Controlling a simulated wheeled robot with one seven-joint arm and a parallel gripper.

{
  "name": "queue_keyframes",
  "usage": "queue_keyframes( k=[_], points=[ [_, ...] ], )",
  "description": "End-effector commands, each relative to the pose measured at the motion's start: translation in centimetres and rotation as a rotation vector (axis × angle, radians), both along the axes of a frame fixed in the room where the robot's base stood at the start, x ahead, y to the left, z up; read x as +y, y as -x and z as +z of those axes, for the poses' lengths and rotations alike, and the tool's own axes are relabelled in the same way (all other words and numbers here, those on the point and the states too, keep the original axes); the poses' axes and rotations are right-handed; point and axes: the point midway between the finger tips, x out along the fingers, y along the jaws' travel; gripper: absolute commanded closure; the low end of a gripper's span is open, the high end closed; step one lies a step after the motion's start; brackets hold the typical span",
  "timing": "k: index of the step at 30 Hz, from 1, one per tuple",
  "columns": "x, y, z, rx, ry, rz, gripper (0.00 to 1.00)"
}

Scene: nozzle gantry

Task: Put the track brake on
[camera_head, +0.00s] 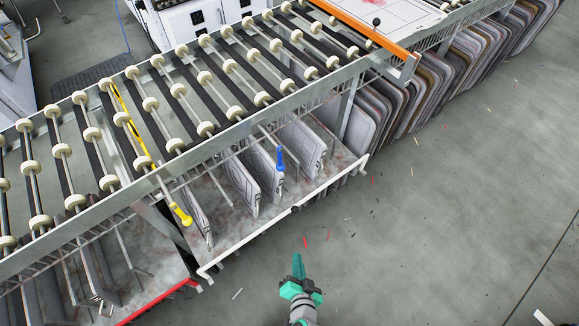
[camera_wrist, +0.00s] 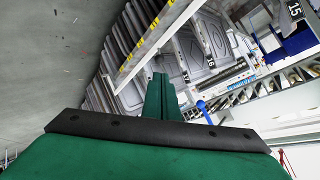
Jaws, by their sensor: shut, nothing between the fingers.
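Two levers show on the roller track (camera_head: 140,105), and I cannot tell for certain which is the track brake. A yellow lever (camera_head: 180,213) slants down from the rollers past the front rail, its thick yellow end low at the front. A blue handle (camera_head: 280,160) stands at the end of a thin rod below the front rail, in front of the stored panels. In the wrist view a blue-tipped lever (camera_wrist: 202,106) shows just right of the fingers. My gripper (camera_head: 298,262) is shut and empty, above the floor in front of the track, apart from both levers.
A white tube rail (camera_head: 262,230) runs along the lower front of the rack. Upright panels (camera_head: 242,183) stand beneath the track. An orange bar (camera_head: 365,28) with a black knob crosses the track at upper right. The grey floor (camera_head: 430,220) at right is open, with small scraps.

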Motion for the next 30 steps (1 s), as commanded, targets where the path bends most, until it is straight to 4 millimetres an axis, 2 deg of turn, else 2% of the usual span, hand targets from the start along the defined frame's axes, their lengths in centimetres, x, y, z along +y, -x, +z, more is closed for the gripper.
queue_keyframes(
  k=[1, 4, 8, 12, 15, 18, 21, 24, 30],
  points=[
    [-0.2, -2.2, -0.8, -0.003, -0.058, -0.003, 1.00],
    [-0.3, -5.8, -1.8, -0.010, -0.184, 0.004, 1.00],
    [-0.5, -10.9, -1.6, -0.044, -0.346, 0.032, 1.00],
    [-1.0, -16.4, 0.6, -0.112, -0.512, 0.087, 1.00],
    [-1.8, -19.9, 3.0, -0.174, -0.615, 0.131, 1.00],
    [-2.9, -22.5, 5.6, -0.236, -0.696, 0.170, 1.00],
    [-4.0, -24.2, 7.6, -0.287, -0.749, 0.198, 1.00],
    [-4.8, -25.1, 9.0, -0.321, -0.781, 0.215, 1.00],
    [-5.2, -25.5, 9.7, -0.339, -0.797, 0.224, 1.00]
  ],
)
